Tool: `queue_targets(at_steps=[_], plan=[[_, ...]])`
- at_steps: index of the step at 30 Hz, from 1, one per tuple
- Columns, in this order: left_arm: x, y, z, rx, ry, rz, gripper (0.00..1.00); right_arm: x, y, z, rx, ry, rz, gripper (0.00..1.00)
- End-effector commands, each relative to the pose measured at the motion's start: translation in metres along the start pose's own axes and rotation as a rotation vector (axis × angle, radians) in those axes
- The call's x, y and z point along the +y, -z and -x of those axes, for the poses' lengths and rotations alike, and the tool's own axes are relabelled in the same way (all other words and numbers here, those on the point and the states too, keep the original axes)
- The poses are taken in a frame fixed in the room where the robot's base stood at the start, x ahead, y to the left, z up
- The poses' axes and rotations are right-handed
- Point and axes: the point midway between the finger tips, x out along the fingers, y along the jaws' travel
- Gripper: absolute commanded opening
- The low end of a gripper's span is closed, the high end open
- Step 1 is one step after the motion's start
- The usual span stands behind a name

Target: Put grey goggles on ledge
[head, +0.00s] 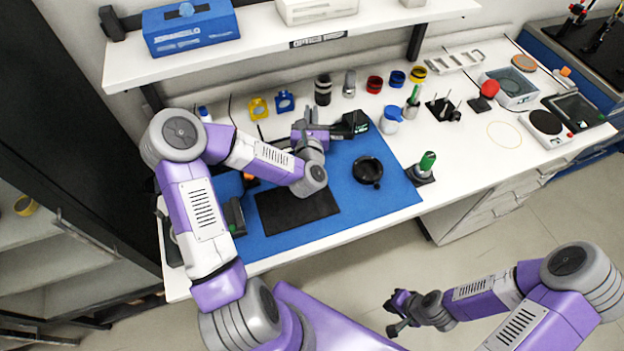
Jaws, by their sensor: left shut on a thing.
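My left gripper (322,132) is over the back of the blue mat, shut on a dark item with a greenish patch at its right end. This looks like the grey goggles (354,124), though their shape is partly hidden by the gripper. The ledge, a white shelf (265,48) with a black label on its front edge, runs above the back of the bench. The gripper and goggles appear in front of it and lower. My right gripper (397,312) is over the floor in front of the bench, away from everything; its fingers are too small to read.
A blue box (190,28) and a white box (316,8) stand on the shelf, with bare room between and in front. Below stand several small optics, cups and bottles. A black lens ring (367,170) and dark pad (297,210) lie on the blue mat (385,203).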

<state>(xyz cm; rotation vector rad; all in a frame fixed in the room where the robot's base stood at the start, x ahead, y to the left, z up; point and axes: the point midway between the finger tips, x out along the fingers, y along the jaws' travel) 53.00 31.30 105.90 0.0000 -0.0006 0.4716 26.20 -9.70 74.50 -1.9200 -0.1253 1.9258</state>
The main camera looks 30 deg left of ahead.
Motion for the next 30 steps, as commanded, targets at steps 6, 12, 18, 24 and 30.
queue_targets(at_steps=[6, 12, 18, 24, 30], plan=[[-0.001, 0.037, 0.000, 0.004, 0.001, 0.001, 0.00, 0.004, 0.001, -0.010, 0.000, 0.000, 0.000, 0.00], [0.000, 0.063, 0.000, 0.000, -0.001, 0.000, 0.00, 0.005, 0.001, -0.015, 0.000, 0.000, 0.001, 0.00], [0.000, 0.081, 0.000, 0.001, 0.000, 0.001, 0.00, 0.007, 0.001, -0.019, 0.000, 0.000, 0.001, 0.00], [0.000, 0.103, 0.000, -0.002, 0.000, 0.001, 0.00, 0.008, 0.001, -0.023, 0.000, 0.000, 0.000, 0.00], [0.000, 0.101, 0.000, -0.003, -0.001, 0.001, 0.00, 0.008, 0.001, -0.022, 0.000, 0.000, 0.001, 0.00]])
